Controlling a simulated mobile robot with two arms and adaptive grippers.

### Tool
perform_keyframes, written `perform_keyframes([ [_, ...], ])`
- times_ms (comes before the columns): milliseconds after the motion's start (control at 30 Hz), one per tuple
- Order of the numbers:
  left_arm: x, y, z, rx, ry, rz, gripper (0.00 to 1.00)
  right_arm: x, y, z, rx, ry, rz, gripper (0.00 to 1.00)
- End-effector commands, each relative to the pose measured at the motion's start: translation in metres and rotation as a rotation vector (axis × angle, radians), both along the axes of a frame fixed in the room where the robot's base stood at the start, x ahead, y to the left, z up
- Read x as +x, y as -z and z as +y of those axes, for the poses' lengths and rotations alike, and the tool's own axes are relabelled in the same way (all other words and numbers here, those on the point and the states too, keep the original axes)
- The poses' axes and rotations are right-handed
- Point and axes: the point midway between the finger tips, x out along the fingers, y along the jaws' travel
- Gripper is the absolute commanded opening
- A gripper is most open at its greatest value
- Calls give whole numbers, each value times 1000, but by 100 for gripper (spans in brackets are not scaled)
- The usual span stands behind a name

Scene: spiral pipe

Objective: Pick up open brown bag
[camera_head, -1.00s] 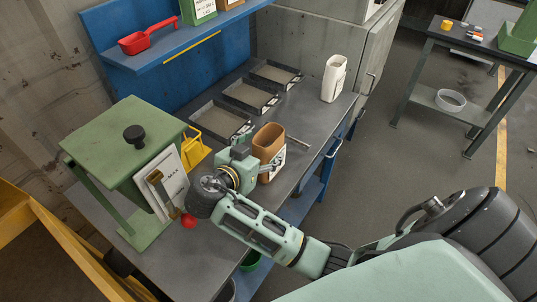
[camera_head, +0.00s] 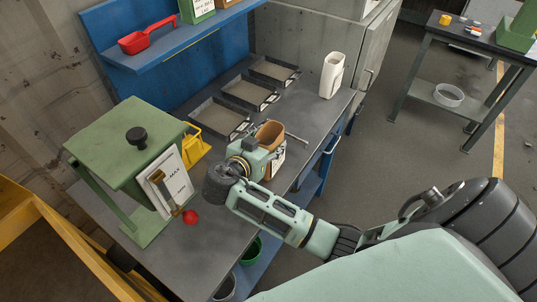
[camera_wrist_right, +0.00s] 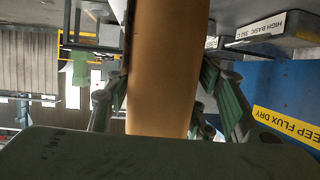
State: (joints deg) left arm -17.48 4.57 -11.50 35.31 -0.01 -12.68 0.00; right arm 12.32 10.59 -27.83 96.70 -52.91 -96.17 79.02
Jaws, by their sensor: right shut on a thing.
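The open brown bag (camera_head: 270,133) stands upright at the workbench in the head view, its open top showing and a white label on its side. My right gripper (camera_head: 262,152) is at the bag and hides much of its near side. In the right wrist view the brown bag (camera_wrist_right: 166,70) fills the middle, between the two green fingers of my right gripper (camera_wrist_right: 170,105), which is shut on it. Whether the bag's bottom touches the bench is hidden. My left gripper is not in view.
Several dark trays (camera_head: 250,93) lie behind the bag. A white container (camera_head: 332,76) stands at the right bench end. A thin rod lies right of the bag.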

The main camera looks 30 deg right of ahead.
Motion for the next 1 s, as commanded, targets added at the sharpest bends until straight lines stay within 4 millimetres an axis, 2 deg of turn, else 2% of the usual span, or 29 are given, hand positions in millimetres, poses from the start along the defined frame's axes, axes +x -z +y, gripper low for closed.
perform_keyframes([
  [33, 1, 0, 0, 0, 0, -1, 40, 0, 1, 0, -1, 0, 2, 28],
  [367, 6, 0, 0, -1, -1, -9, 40, 0, 1, 0, -1, 0, 3, 0],
  [800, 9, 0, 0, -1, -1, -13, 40, 0, -2, 0, -2, 0, -1, 0],
  [1000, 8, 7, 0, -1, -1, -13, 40, 1, -16, 0, 1, 1, -6, 0],
])
